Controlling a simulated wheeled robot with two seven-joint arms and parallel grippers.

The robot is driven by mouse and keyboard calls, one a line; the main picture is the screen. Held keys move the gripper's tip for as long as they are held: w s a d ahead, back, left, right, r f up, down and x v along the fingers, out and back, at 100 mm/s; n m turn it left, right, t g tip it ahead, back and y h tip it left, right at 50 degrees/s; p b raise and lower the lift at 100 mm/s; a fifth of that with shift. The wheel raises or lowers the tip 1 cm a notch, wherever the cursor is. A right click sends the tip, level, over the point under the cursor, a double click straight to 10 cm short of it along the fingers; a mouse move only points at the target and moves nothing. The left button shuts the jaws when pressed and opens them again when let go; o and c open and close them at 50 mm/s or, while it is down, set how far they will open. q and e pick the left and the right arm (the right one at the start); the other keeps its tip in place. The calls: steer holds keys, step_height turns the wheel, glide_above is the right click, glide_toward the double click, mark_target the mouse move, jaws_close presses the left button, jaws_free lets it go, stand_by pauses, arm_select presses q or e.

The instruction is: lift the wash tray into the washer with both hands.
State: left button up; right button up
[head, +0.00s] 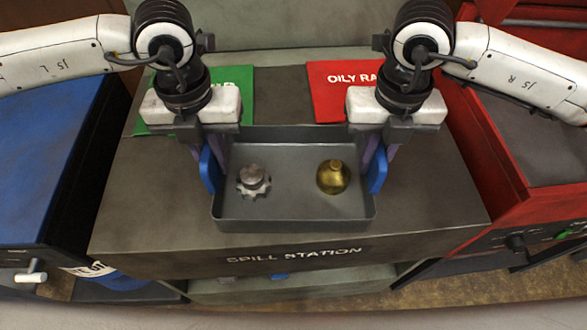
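The grey wash tray (300,212) is on the spill station bench in the head view, looking level. I cannot tell whether it touches the bench all round. A silver gear-like part (253,182) lies in its left half and a round brass part (333,178) in its right half. My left gripper (212,158) points down at the tray's left side, and my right gripper (377,160) points down at its right side. A blue upright piece shows by the fingertips on each side. The grips are partly hidden, so I cannot tell whether the fingers are closed.
The spill station bench (150,215) has bare top to both sides of the tray. A green mat (240,90) and a red mat (325,85) lie behind it. A blue cabinet (45,160) stands at left, a red unit (510,215) at right.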

mark_target(207, 145)
arm_select(q)
jaws_close()
arm_select(e)
jaws_close()
arm_select(q)
steer(key=shift+r, duration=0.15)
arm_select(e)
steer(key=shift+r, duration=0.15)
